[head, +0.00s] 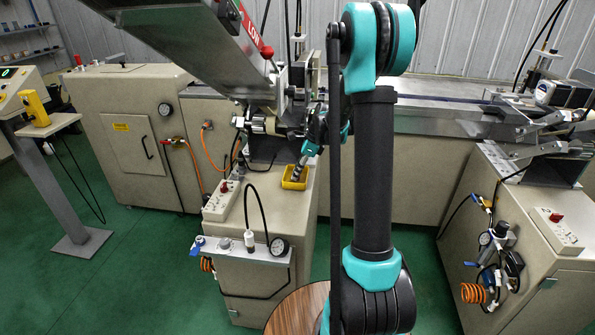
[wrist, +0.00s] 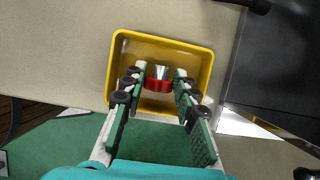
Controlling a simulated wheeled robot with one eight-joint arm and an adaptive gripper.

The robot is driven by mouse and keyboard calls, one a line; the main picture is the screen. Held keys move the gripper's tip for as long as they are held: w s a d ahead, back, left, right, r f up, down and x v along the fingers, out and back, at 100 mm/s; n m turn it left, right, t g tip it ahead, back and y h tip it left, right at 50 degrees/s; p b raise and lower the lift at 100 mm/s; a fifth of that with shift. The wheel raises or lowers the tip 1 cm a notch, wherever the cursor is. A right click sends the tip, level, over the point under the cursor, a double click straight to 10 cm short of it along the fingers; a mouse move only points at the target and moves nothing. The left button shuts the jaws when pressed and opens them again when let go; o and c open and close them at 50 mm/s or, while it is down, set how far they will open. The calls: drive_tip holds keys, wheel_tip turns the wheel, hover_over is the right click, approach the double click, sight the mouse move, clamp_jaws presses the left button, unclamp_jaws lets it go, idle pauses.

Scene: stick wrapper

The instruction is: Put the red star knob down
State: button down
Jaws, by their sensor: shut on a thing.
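The red star knob (wrist: 159,84) shows in the wrist view as a red piece with a shiny metal part. My gripper (wrist: 157,76) is shut on it, with one green-and-white finger on each side. Behind the knob in that view is a yellow tray (wrist: 165,41), and the knob appears within its outline. I cannot tell whether the knob touches the tray floor. In the head view, the yellow tray (head: 292,186) sits on the beige machine cabinet, with my gripper (head: 303,166) over it. The knob cannot be made out there.
The beige cabinet top (head: 285,215) is narrow, with a red-button control box (head: 222,201) on its left. Rollers and a metal chute (head: 205,45) rise behind and left. Bare cabinet top lies in front of the tray.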

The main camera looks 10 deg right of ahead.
drive_tip(key=shift+f, duration=0.25)
drive_tip(key=c, duration=1.2)
unclamp_jaws()
drive_tip(key=shift+o, duration=0.2)
drive_tip(key=shift+r, duration=0.3)
drive_tip(key=v, duration=1.1)
drive_tip(key=s+f+n+t+h, duration=0.1)
drive_tip(key=s+f+n, duration=0.2)
drive_tip(key=s+n, duration=0.4)
drive_tip(key=s+f+n+t+h, duration=0.1)
drive_tip(key=s+f+n+h, duration=0.1)
drive_tip(key=s+f+n, duration=0.2)
drive_tip(key=s+f+n+h, duration=0.1)
drive_tip(key=s+f+n, duration=0.2)
drive_tip(key=s+n, duration=0.7)
drive_tip(key=s, duration=0.8)
drive_tip(key=shift+s+a+f+n+t, duration=0.2)
drive_tip(key=shift+s+n+t, duration=0.1)
drive_tip(key=shift+s+t, duration=0.1)
drive_tip(key=shift+w+r, duration=0.1)
